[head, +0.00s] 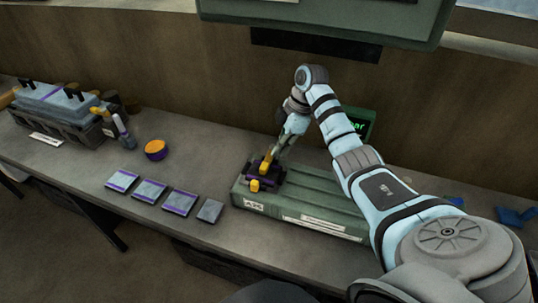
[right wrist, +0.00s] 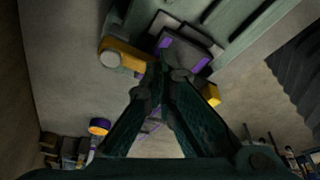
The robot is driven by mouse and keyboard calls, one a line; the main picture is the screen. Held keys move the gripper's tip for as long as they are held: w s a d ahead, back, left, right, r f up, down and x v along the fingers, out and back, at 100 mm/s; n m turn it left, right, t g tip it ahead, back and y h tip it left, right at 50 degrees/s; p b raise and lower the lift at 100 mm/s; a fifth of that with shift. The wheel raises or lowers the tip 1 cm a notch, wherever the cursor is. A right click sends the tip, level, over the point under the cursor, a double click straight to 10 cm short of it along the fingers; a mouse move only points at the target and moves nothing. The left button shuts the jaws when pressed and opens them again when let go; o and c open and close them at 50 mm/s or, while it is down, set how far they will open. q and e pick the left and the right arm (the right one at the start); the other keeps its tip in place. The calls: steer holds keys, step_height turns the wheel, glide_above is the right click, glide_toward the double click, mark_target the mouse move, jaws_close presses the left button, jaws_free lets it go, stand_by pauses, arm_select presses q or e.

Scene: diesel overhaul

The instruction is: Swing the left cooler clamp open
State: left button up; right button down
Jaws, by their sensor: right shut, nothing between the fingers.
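A dark cooler (head: 269,178) with purple edges sits on the left end of a long green housing (head: 318,204). One yellow clamp (head: 265,167) stands up at the cooler, and a second yellow piece (head: 255,185) is at its near side. In the right wrist view, a yellow clamp arm with a round grey end (right wrist: 122,56) lies left of the fingertips, and a smaller yellow piece (right wrist: 211,94) is to the right. My right gripper (head: 273,156) is shut and empty, close over the cooler; it fills the right wrist view (right wrist: 167,72). I cannot tell whether it touches the clamp.
Several flat purple-edged plates (head: 150,190) lie left of the housing. An orange-topped round container (head: 155,150) and a dark crate (head: 62,123) stand farther left. A small green-lit screen (head: 358,124) is behind my right arm. Blue parts (head: 515,216) lie at the right.

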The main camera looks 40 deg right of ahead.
mark_target(277, 165)
steer(key=shift+f+b, duration=0.85)
steer(key=shift+f, duration=1.35)
steer(key=shift+f, duration=0.1)
steer(key=shift+r+p, duration=0.3)
steer(key=shift+p, duration=0.3)
steer(key=shift+w+a+f, duration=0.1)
